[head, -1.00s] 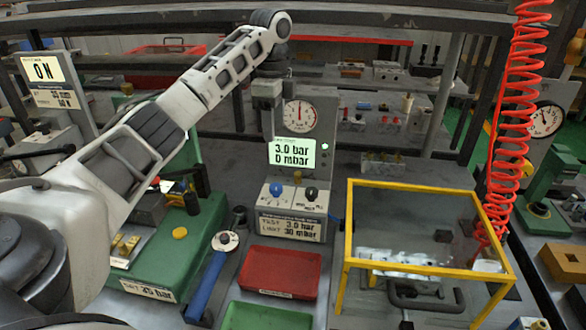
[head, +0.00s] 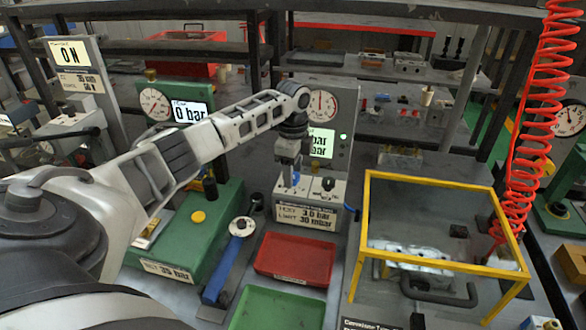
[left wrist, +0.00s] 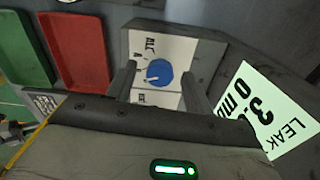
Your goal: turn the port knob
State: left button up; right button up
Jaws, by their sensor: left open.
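The blue port knob (left wrist: 159,73) sits on the white sloped panel (left wrist: 190,50) of the grey test unit, with small lettering around it. In the left wrist view it lies between the two fingers of my left gripper (left wrist: 158,80), with a visible gap on each side. In the head view my left gripper (head: 290,183) points down over the knob and hides most of it; a bit of blue (head: 294,179) shows. The gripper is open and holds nothing. A black knob (head: 328,184) is just right of it. My right gripper is not in view.
The unit's gauge (head: 322,105) and lit display (head: 322,143) rise behind my gripper. A red tray (head: 293,256) and a green tray (head: 270,308) lie in front. A yellow-framed guard (head: 430,265) stands right, a blue-handled wrench (head: 222,265) left.

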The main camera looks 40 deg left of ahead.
pick_arm(q)
jog(key=c, duration=1)
jog(key=shift+n, duration=0.4)
jog(key=n, duration=0.3)
jog(key=shift+n, duration=2.1)
jog(key=o, duration=1)
